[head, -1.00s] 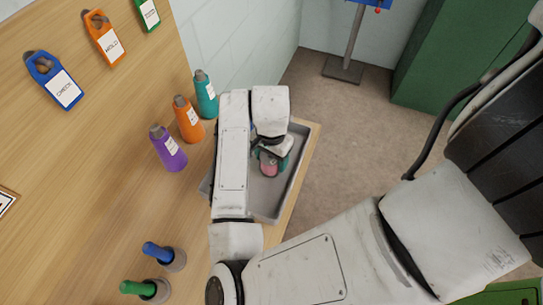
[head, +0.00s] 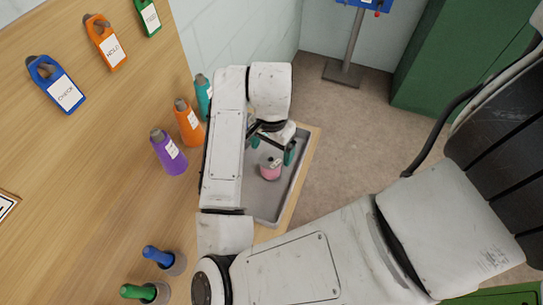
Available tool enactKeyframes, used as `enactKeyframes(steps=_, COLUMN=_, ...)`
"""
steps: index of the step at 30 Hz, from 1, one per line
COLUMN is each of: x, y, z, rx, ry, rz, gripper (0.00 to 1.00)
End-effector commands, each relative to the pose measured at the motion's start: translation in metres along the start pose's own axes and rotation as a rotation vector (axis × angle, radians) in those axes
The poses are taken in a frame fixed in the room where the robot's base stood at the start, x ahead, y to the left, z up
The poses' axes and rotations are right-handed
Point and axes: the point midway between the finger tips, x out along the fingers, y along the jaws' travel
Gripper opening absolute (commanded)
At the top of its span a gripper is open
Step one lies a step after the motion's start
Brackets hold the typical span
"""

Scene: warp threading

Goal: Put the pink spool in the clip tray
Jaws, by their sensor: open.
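The pink spool (head: 270,170) stands in the grey clip tray (head: 283,199), toward the tray's middle. My gripper (head: 272,148) is just above and behind the spool, its teal-tipped fingers spread apart and empty. A gap shows between the right finger and the spool; whether the left finger touches it I cannot tell. My arm hides the left part of the tray.
Purple (head: 168,153), orange (head: 188,124) and teal (head: 202,92) bottles stand left of my arm. Blue (head: 160,255) and green (head: 140,291) pegs in grey holders stand at the front left.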

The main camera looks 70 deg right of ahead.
Motion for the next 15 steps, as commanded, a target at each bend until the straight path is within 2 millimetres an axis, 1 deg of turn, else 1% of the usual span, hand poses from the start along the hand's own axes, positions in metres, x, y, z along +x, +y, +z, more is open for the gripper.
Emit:
enactKeyframes(steps=1, x=-0.011, y=-0.001, z=-0.001, rx=0.002, ry=0.0, rz=-0.003, gripper=0.9)
enactKeyframes(steps=6, x=-0.04, y=-0.001, z=0.0, rx=0.002, ry=-0.002, rz=-0.002, gripper=0.9)
enactKeyframes(steps=10, x=-0.052, y=0.0, z=0.0, rx=0.001, ry=-0.001, rz=-0.002, gripper=0.9)
enactKeyframes(steps=15, x=-0.057, y=0.0, z=0.0, rx=0.0, ry=-0.001, rz=0.0, gripper=0.9)
